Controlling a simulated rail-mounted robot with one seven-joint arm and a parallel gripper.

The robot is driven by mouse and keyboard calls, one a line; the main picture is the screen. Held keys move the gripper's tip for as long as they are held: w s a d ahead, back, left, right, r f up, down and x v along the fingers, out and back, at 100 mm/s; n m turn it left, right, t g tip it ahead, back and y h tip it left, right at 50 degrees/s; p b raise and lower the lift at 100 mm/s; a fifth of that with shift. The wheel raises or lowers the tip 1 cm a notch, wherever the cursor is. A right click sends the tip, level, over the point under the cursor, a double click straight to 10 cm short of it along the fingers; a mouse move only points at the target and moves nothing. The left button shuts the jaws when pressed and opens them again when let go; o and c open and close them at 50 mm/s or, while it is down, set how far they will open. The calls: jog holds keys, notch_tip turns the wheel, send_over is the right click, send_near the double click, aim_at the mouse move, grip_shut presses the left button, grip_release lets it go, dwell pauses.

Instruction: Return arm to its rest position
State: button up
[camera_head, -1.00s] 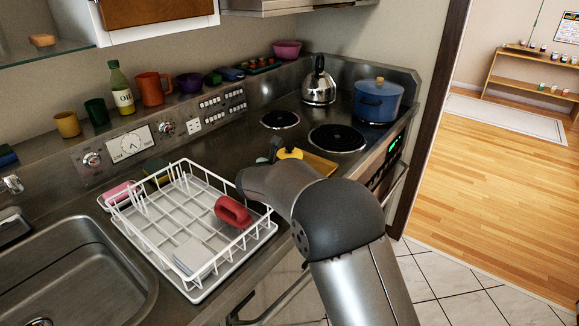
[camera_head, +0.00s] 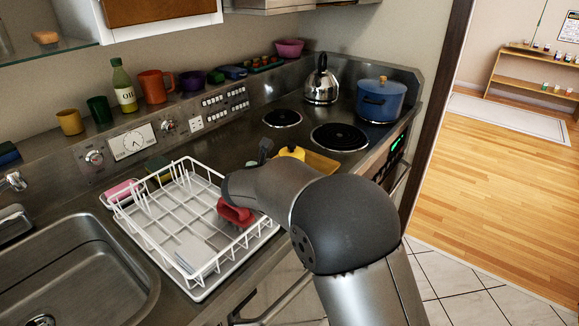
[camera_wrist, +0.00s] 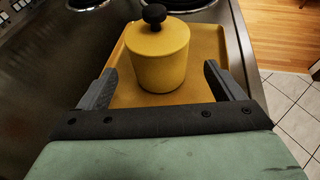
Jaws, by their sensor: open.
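My gripper (camera_wrist: 159,70) is open, its two dark fingers spread apart in the wrist view. A yellow lidded pot (camera_wrist: 158,62) with a black knob stands upright just beyond and between the fingertips, with gaps at both sides. It rests on a yellow tray (camera_wrist: 207,48). In the head view my arm bends over the counter beside the dish rack and hides most of the gripper. The top of the yellow pot (camera_head: 291,152) and part of the tray (camera_head: 322,163) show behind the arm.
A white dish rack (camera_head: 207,272) holds a red item (camera_head: 235,212), partly covered by my arm. The sink (camera_head: 75,270) is at left. A kettle (camera_head: 322,85) and blue pot (camera_head: 380,99) stand by the coil burners (camera_head: 340,137). Cups and an oil bottle (camera_head: 123,88) line the ledge.

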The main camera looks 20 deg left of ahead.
jog(key=shift+v, duration=0.95)
jog(key=shift+w+r, duration=0.1)
jog(key=shift+r, duration=0.05)
jog(key=shift+r, duration=0.1)
